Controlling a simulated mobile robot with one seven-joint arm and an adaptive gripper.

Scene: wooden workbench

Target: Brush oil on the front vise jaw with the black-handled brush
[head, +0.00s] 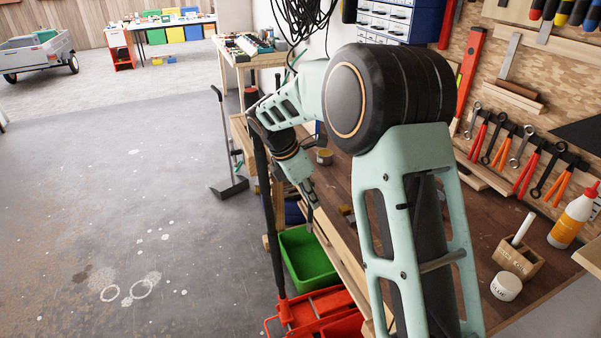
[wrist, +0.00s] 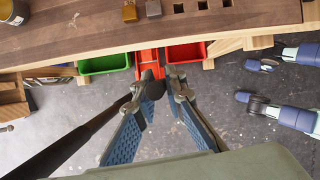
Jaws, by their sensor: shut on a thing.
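My gripper (head: 311,199) hangs low in front of the workbench's front edge in the head view. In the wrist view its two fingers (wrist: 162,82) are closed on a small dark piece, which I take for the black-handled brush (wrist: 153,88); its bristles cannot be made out. The workbench (wrist: 90,38) has a light wooden strip along its front edge (wrist: 230,36), possibly the front vise jaw; I cannot tell for sure. The gripper is apart from this edge. A small tin (head: 324,156) stands on the bench top; it also shows in the wrist view (wrist: 17,12).
A long dark pole (head: 265,185) stands close beside my gripper. Small blocks (wrist: 129,12) lie on the bench. A glue bottle (head: 572,218) stands at the right. The floor at the left is open.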

